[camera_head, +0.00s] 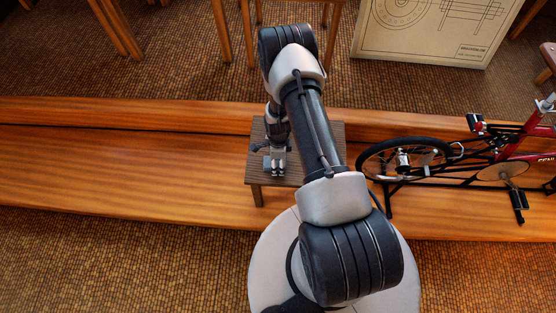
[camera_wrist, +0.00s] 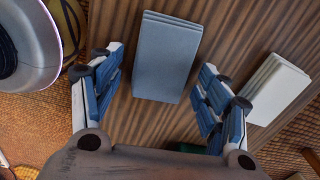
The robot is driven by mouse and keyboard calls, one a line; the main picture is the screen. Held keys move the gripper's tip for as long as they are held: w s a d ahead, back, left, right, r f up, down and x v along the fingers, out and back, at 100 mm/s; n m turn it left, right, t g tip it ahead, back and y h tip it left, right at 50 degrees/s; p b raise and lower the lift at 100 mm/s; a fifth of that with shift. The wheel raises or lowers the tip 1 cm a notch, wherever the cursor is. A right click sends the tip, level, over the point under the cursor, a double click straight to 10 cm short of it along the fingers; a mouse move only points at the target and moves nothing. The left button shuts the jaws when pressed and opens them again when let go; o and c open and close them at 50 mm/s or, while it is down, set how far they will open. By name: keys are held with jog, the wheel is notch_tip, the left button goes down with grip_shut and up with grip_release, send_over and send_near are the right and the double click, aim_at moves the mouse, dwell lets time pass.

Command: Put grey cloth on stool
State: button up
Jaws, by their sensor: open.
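A folded blue-grey cloth (camera_wrist: 167,55) lies flat on a striped brown wooden top (camera_wrist: 135,118) in the wrist view. My gripper (camera_wrist: 158,68) is open, with one finger on each side of the cloth's lower end, and holds nothing. Whether the fingers touch the cloth cannot be told. A whitish folded cloth (camera_wrist: 278,88) lies to the right, outside the right finger. In the head view my gripper (camera_head: 277,170) hangs over a small dark wooden stool (camera_head: 257,168). My arm hides much of the stool, and I cannot make out the blue-grey cloth there.
The stool stands at a long low wooden platform (camera_head: 130,165). A red bicycle (camera_head: 505,160) is close on the right. A drawing board (camera_head: 430,30) stands at the back right, with wooden furniture legs (camera_head: 221,30) behind. The platform's left is clear.

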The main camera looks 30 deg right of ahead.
jog(key=shift+r, duration=0.1)
notch_tip(320, 180, up, 12)
jog(key=p, duration=0.5)
notch_tip(320, 180, up, 19)
jog(key=n+t, duration=0.1)
jog(key=n, duration=0.5)
send_over(278, 162)
jog(key=w+a, duration=0.3)
jog(key=s+a+r+n+t, duration=0.1)
jog(key=s+a+r+n, duration=0.15)
jog(key=r, duration=0.45)
jog(key=s+a+r+n, duration=0.1)
jog(key=r+n, duration=0.2)
jog(key=r, duration=0.3)
jog(key=s+a+r+n+t, duration=0.1)
jog(key=s+a+r+n, duration=0.2)
jog(key=s+r+n, duration=0.3)
jog(key=s+a+r+n+t, duration=0.1)
jog(key=s+r+n, duration=0.5)
jog(key=s, duration=0.7)
notch_tip(278, 162, up, 2)
jog(key=shift+a+r+t, duration=0.1)
jog(key=shift+a+t, duration=0.2)
jog(key=shift+a, duration=0.6)
jog(key=shift+n, duration=0.25)
